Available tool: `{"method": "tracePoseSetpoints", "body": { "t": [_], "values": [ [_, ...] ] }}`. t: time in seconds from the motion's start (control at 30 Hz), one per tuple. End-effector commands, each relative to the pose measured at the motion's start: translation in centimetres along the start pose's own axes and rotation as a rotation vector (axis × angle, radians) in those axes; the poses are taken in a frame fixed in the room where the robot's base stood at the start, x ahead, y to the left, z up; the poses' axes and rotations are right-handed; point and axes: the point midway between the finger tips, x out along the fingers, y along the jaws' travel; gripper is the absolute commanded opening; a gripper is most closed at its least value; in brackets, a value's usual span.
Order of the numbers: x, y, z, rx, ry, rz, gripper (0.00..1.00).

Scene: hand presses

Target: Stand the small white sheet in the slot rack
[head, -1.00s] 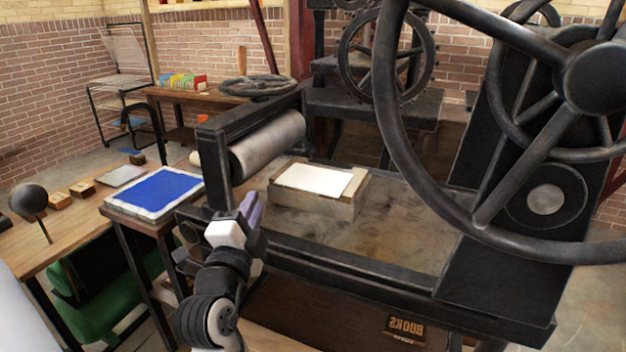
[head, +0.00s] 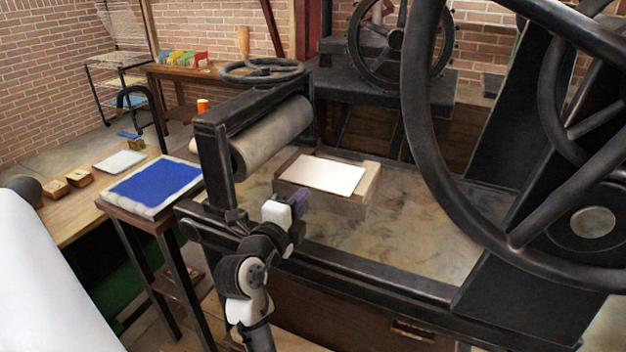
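The small white sheet (head: 335,174) lies flat on top of a low pale block (head: 371,180) on the press bed. My gripper (head: 300,203) is just in front of the block's near left corner, over the near edge of the bed. Its purple-grey fingers point toward the block and look apart from the sheet. I cannot tell whether they are open or shut. A small rack (head: 183,59) with coloured cards, probably the slot rack, stands on the wooden table at the back left. Its slots are too small to make out.
The roller (head: 262,140) and its black frame stand left of the block. A large hand wheel (head: 432,130) rises at right. A blue inked slab (head: 155,187) sits on a stand at left. The bed (head: 410,225) right of the block is clear.

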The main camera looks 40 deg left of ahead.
Motion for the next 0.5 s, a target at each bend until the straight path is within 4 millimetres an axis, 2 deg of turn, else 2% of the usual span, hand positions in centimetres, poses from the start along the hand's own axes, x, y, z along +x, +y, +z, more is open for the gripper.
{"method": "tracePoseSetpoints", "body": {
  "t": [0.13,0.2,0.5],
  "values": [
    [2.2,-0.3,0.0,-0.001,0.002,0.002,0.17],
    [3.1,0.4,-0.1,0.002,0.002,-0.002,0.17],
    [5.0,0.1,0.0,-0.001,0.0,-0.002,0.17]
  ]
}}
